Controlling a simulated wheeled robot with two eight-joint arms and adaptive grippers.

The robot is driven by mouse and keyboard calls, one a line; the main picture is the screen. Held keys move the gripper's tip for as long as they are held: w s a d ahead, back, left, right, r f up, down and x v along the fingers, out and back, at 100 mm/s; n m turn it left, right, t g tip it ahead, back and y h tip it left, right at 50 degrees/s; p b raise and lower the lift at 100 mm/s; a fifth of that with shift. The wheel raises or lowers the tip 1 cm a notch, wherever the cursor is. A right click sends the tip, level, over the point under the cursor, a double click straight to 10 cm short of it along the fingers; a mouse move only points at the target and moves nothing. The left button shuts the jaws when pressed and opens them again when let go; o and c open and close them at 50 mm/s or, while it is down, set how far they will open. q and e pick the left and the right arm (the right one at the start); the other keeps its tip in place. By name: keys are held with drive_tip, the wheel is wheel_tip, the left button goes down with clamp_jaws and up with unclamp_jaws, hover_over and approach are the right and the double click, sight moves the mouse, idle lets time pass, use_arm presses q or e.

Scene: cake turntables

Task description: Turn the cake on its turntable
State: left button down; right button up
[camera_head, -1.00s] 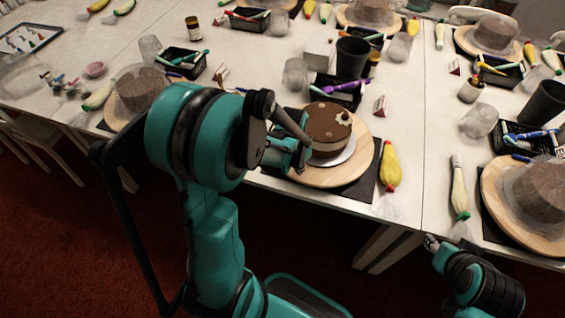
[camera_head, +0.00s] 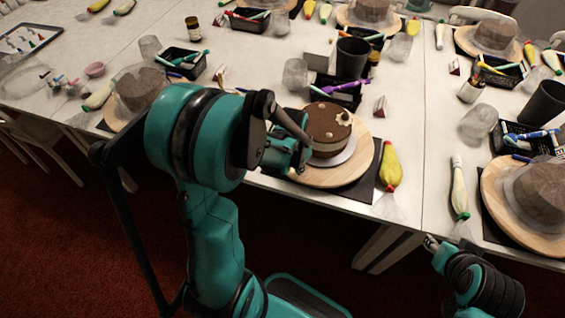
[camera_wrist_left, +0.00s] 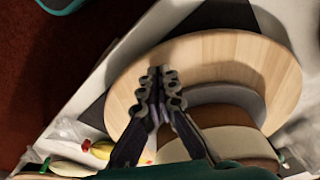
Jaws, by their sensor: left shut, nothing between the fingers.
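The cake (camera_head: 326,124) is round with a brown top, a pale middle band and small decorations. It stands on a pale board (camera_head: 342,158) on the round wooden turntable (camera_head: 345,178). In the left wrist view the cake's side (camera_wrist_left: 228,141) shows with the wooden turntable (camera_wrist_left: 210,55) around it. My left gripper (camera_head: 303,158) is at the cake's left side, over the turntable. In the left wrist view its fingers (camera_wrist_left: 160,82) are shut with nothing held, and their tips lie over the wood. I cannot tell whether they touch it. My right gripper (camera_head: 431,243) is low at the right, away from the cake.
A yellow piping bag (camera_head: 390,167) lies just right of the turntable, on the table beside the dark mat (camera_head: 366,188). A black cup (camera_head: 352,58) and a tray with a purple tool (camera_head: 337,92) stand behind the cake. Another turntable (camera_head: 500,205) is at the right.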

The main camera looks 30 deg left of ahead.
sight(318, 180)
use_arm(q)
drive_tip(key=shift+f, duration=0.15)
drive_tip(key=shift+f+b, duration=0.55)
drive_tip(key=shift+b, duration=0.05)
drive_tip(key=shift+d, duration=0.15)
drive_tip(key=shift+w+d, duration=0.15)
drive_tip(key=shift+d, duration=1.3)
drive_tip(key=shift+w+d, duration=0.25)
drive_tip(key=shift+d, duration=0.55)
drive_tip(key=shift+w+d, duration=0.2)
drive_tip(key=shift+d, duration=0.55)
